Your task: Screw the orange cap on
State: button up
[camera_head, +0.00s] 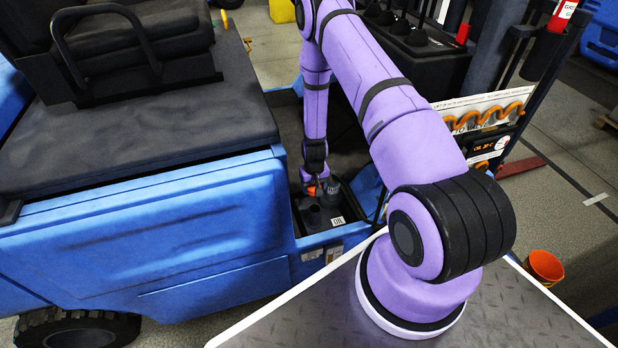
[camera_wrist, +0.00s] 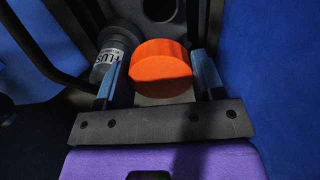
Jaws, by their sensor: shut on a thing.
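The orange cap (camera_wrist: 160,66) sits between the two blue-grey fingers of my gripper (camera_wrist: 160,78) in the wrist view, and they are shut on it. In the head view the orange cap (camera_head: 311,190) is a small patch just below the end of my arm, above a black tray area in the blue vehicle. A dark round neck (camera_head: 313,216) stands in front of and below the cap there. The wrist view shows a dark round opening (camera_wrist: 158,8) beyond the cap, at the top edge. The cap is apart from it in that picture.
A white label (camera_head: 338,221) is on the black part. Blue vehicle walls (camera_head: 140,240) and a black seat (camera_head: 130,130) lie left. An orange cup (camera_head: 545,266) is at the right.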

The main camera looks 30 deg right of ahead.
jog(key=s+a, duration=0.1)
jog(key=s, duration=0.2)
send_over(315, 207)
jog(key=s+a, duration=0.1)
jog(key=s, duration=0.1)
jog(key=shift+a+f, duration=0.2)
jog(key=shift+f, duration=2.45)
jog(key=shift+f, duration=1.9)
jog(key=o, duration=1)
jog(key=shift+c, duration=0.2)
notch_tip(315, 207, up, 11)
jog(key=shift+f, duration=0.1)
